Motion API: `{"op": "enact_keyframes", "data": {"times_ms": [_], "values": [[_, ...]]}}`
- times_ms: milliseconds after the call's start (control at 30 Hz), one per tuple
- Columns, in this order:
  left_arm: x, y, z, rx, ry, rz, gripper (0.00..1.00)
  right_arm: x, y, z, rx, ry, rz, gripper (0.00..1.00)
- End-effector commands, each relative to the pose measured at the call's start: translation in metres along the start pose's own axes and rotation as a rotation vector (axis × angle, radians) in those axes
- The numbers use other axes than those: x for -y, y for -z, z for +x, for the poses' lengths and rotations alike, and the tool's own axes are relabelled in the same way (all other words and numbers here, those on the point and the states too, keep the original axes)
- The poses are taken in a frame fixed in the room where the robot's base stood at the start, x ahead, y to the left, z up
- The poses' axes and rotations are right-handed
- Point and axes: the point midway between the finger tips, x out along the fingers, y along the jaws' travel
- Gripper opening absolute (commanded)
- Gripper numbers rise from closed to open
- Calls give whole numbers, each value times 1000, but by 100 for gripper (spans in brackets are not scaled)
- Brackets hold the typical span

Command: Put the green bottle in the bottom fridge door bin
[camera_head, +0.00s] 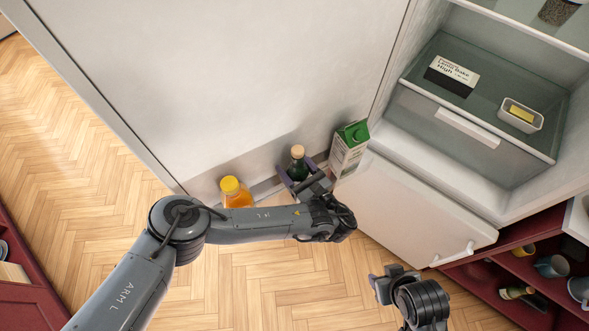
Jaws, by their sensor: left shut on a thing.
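The green bottle (297,163) stands at the bottom fridge door bin (262,189), between an orange juice bottle and a milk carton. My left gripper (297,178) is shut on the bottle, with its fingers at the bottle's sides below the neck. The gripper and arm hide the bottle's base, so I cannot tell whether it touches the bin floor. My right gripper (388,283) hangs empty at the lower right, apart from everything. Its finger opening is not clear.
The orange juice bottle (235,193) is left of the green bottle, and the milk carton (348,149) is close on its right. The open fridge door (220,80) stands behind. A fridge drawer (480,115) carries a box and a butter dish. Wooden floor lies clear below.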

Motion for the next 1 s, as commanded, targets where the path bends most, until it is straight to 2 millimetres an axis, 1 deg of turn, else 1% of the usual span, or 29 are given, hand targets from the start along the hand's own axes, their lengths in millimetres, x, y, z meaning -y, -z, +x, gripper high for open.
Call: {"op": "enact_keyframes", "data": {"times_ms": [67, 367, 900, 933, 1000], "values": [[1, 5, 0, 2, 0, -1, 11, 0, 0, 2, -1, 0, 1, 46], [1, 6, 0, 2, 0, -2, 11, 1, 0, 1, -2, 4, 6, 46], [-1, 23, 1, -2, 1, 1, 11, 3, -2, 9, -3, 7, 10, 46], [-2, 24, 1, -3, 2, 2, 72, 3, -2, 9, -3, 7, 10, 46], [-2, 25, 1, -2, 1, 2, 82, 2, -2, 10, -3, 7, 9, 46]]}}
